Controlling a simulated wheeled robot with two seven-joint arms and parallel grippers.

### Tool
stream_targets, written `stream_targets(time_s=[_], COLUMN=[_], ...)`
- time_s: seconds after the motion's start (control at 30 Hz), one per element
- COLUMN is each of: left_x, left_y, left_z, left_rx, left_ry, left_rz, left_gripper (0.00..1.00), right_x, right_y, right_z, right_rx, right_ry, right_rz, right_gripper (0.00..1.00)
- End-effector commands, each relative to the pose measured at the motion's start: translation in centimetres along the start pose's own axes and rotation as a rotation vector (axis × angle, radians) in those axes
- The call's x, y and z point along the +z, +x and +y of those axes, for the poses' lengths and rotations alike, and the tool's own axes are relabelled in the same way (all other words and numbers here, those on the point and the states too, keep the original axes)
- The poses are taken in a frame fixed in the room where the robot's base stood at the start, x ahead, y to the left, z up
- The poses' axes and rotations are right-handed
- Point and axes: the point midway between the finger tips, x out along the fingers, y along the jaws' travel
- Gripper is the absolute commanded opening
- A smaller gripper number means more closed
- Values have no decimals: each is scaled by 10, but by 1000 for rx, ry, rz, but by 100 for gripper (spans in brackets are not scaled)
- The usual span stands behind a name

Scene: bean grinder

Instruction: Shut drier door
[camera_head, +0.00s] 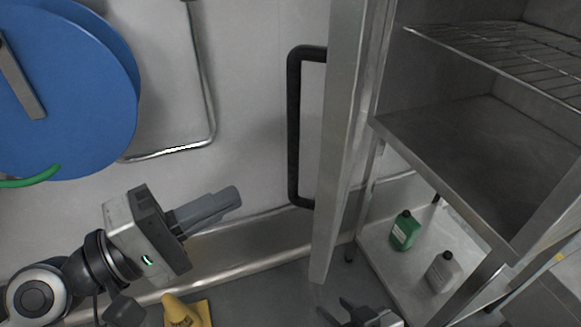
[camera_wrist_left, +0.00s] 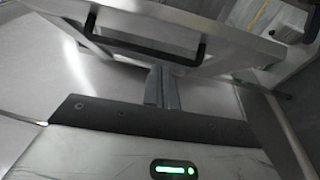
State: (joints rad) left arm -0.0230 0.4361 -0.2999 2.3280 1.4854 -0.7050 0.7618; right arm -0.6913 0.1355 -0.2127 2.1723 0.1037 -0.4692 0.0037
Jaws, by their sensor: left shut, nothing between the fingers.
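The drier door (camera_head: 343,130) is a grey metal panel standing open, seen nearly edge-on in the head view. Its black bar handle (camera_head: 293,130) is on the side towards my left gripper. The drier (camera_head: 480,140) is the steel cabinet to the right, its inside exposed. My left gripper (camera_head: 238,195) is shut and empty, to the left of the handle and apart from it. In the left wrist view the fingers (camera_wrist_left: 162,70) point towards the door (camera_wrist_left: 220,62) and its handle (camera_wrist_left: 140,48). My right gripper (camera_head: 350,312) shows partly at the bottom edge, fingers spread apart.
A wire rack (camera_head: 500,55) sits inside the drier. A green bottle (camera_head: 404,231) and a grey bottle (camera_head: 440,271) stand on the lower shelf. A yellow floor sign (camera_head: 187,312) is below my left gripper. A blue reel (camera_head: 70,90) and a pipe (camera_head: 207,90) are on the wall.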

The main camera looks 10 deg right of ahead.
Motion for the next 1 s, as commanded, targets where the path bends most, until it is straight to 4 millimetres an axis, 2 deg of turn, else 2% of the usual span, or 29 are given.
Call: stream_targets(time_s=[0.1,0.3,0.43,0.8,1.0], left_x=[2,4,6,14,15], left_y=[1,5,21,84,98], left_z=[22,33,33,26,23], left_rx=[-54,-96,-94,-93,-95], left_ry=[11,-1,-6,-6,-3], left_rz=[-83,-121,-122,-119,-117], left_gripper=[0,0,0,0,0], right_x=[1,-4,-7,-5,-10], right_y=[1,-2,-5,-5,-4], right_z=[0,-2,-2,0,1], right_rx=[-3,-4,-1,10,11], right_ry=[7,9,5,-12,-18], right_rz=[5,12,10,-10,0], right_gripper=[37,37,37,37,37])
